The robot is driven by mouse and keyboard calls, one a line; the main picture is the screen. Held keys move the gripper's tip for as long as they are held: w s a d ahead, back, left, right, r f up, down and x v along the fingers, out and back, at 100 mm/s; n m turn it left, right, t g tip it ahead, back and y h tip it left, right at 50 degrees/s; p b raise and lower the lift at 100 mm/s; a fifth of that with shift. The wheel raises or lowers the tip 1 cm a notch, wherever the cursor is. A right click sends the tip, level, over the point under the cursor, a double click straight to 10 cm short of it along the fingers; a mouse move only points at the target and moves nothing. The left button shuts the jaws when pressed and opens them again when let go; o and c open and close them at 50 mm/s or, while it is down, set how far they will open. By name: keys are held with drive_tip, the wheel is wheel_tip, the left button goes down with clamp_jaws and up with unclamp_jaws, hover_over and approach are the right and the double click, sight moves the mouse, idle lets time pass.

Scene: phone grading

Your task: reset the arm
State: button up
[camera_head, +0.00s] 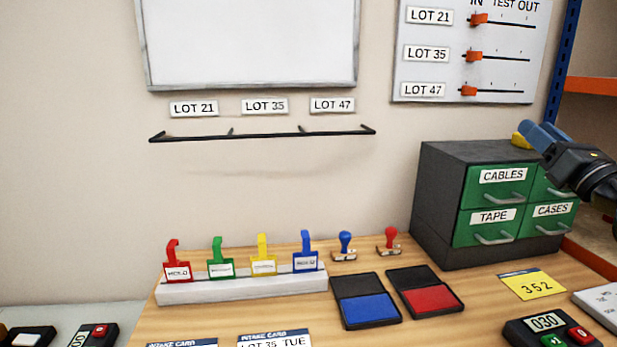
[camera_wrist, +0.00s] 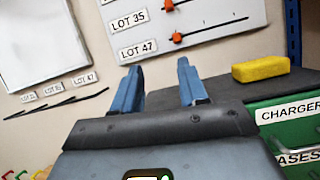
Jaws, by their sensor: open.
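My gripper (camera_head: 532,138) is at the right side of the head view, raised at the top of the drawer cabinet's right part. In the wrist view my gripper (camera_wrist: 160,88) shows two blue fingers standing apart with nothing between them. It points toward the wall, with the lot slider board (camera_wrist: 190,25) beyond it. Whether it touches the cabinet cannot be told.
The dark cabinet (camera_head: 438,200) with green drawers stands at the right, a yellow block (camera_wrist: 260,66) on top. The table holds colored tags in a white rack (camera_head: 240,290), two stamps, a blue ink pad (camera_head: 368,308), a red ink pad (camera_head: 430,298) and a counter (camera_head: 548,325).

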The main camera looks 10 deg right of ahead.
drive_tip(key=s+a+f+m, duration=0.9)
drive_tip(key=a+f, duration=0.2)
drive_tip(key=s+a+f+m, duration=0.8)
drive_tip(key=a+f+m, duration=0.1)
drive_tip(key=a+f, duration=0.2)
drive_tip(key=s+a+f+m+g, duration=0.1)
drive_tip(key=s+m, duration=0.4)
drive_tip(key=s, duration=0.6)
drive_tip(key=s+a+f+m+g, duration=0.2)
drive_tip(key=s+m, duration=0.4)
drive_tip(key=s, duration=0.5)
drive_tip(key=s+a+f+m+g+h, duration=0.1)
drive_tip(key=s+f+m+g, duration=0.3)
drive_tip(key=s, duration=0.7)
drive_tip(key=shift+s+a+m+g, duration=0.15)
drive_tip(key=shift+a+m+g, duration=0.3)
drive_tip(key=shift+m, duration=0.75)
